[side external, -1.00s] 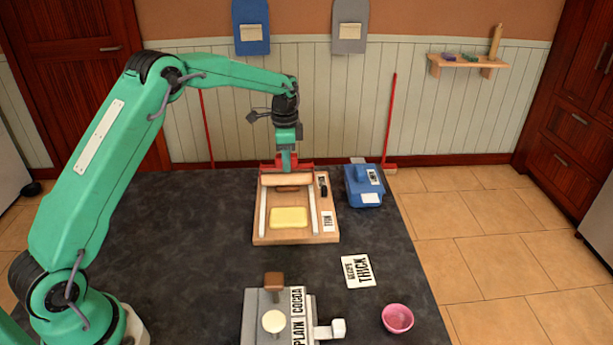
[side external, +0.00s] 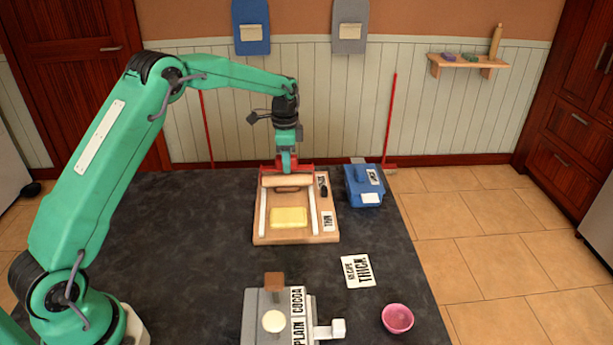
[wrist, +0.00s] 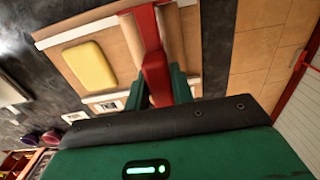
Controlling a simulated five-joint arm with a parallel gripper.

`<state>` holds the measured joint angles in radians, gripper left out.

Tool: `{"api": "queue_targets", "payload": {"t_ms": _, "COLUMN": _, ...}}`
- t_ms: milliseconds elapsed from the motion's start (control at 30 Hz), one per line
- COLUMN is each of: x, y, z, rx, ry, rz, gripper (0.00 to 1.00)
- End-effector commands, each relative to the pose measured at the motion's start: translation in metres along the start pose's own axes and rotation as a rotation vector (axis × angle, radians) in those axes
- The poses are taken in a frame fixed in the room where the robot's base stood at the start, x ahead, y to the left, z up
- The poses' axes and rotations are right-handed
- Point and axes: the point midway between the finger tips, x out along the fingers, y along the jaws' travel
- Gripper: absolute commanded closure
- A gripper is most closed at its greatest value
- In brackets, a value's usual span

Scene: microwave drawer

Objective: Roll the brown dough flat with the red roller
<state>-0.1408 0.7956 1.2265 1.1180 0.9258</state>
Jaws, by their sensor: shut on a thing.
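The red roller (side external: 287,181) has a pale wooden cylinder under a red frame and lies across the far end of the wooden board (side external: 262,237). My gripper (side external: 286,163) is shut on its red handle, which also shows between my green fingers in the wrist view (wrist: 152,60). A flat yellow slab (side external: 289,217) lies on the board, nearer than the roller and apart from it; it also shows in the wrist view (wrist: 90,65). A brown block (side external: 274,282) stands on the grey dispenser labelled PLAIN and COCOA. A small brown strip shows just in front of the roller; I cannot tell what it is.
Two pale rails run along the board's sides. The grey dispenser (side external: 254,318) stands at the front, with a cream knob. A blue box (side external: 365,186) sits right of the board, a THICK card (side external: 357,271) and pink bowl (side external: 397,319) nearer. The dark counter left of the board is clear.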

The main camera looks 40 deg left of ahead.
Motion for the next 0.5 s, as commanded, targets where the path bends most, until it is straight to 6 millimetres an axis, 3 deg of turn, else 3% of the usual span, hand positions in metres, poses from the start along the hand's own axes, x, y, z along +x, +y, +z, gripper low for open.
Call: {"api": "queue_targets", "payload": {"t_ms": 500, "x": 0.002, "y": -0.0032, "z": 0.0002, "rx": 0.001, "ry": -0.001, "rz": 0.001, "gripper": 0.99}}
